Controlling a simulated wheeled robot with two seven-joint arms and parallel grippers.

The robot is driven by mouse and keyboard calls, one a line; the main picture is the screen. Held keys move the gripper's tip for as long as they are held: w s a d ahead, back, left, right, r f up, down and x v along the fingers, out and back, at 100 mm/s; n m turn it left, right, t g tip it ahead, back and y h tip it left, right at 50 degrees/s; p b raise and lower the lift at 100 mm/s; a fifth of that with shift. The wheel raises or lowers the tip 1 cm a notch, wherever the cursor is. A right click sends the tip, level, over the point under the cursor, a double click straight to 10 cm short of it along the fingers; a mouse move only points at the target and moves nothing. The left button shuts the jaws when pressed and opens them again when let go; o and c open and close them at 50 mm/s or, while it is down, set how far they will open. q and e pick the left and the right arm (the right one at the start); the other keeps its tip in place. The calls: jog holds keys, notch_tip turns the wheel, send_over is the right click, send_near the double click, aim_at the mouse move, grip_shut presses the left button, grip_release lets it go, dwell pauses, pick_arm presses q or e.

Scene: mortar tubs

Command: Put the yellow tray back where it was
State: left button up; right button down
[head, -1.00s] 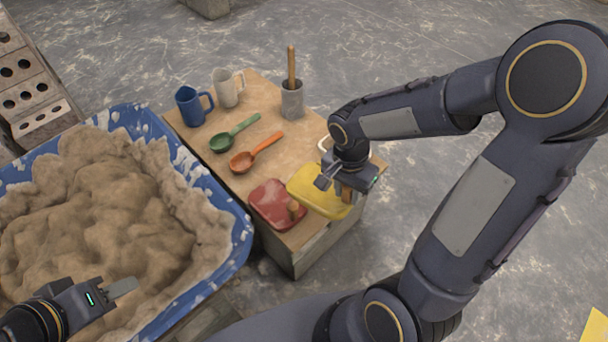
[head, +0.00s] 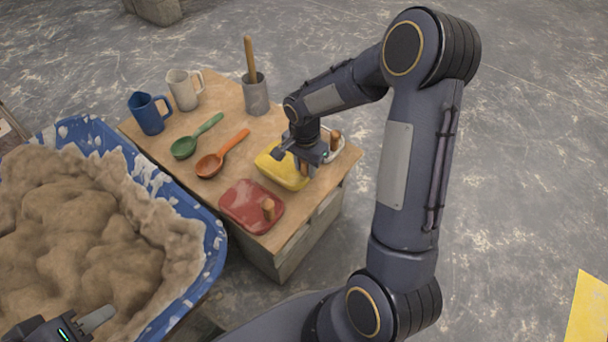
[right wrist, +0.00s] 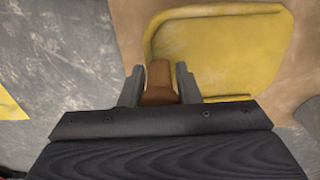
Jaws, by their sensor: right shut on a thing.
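The yellow tray (head: 274,168) has an upright wooden handle and lies over the table between the red tray and the white tray. My right gripper (head: 305,164) is above it, shut on its handle. In the right wrist view the handle (right wrist: 160,84) sits between the two fingers, with the yellow plate (right wrist: 222,50) beyond. I cannot tell whether the tray touches the tabletop. The gripper hides part of its right side.
The red tray (head: 240,200) is at the table's front, the white tray (head: 335,150) at the right edge, partly hidden. A blue mortar tub (head: 205,235) adjoins.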

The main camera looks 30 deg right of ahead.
jog(key=f, duration=0.2)
jog(key=w+f+b, duration=0.1)
jog(key=f, duration=0.1)
jog(key=shift+f, duration=0.1)
jog(key=c, duration=1.1)
grip_release()
jog(key=shift+s+b, duration=0.1)
jog(key=shift+b, duration=0.2)
jog(key=shift+o, duration=0.2)
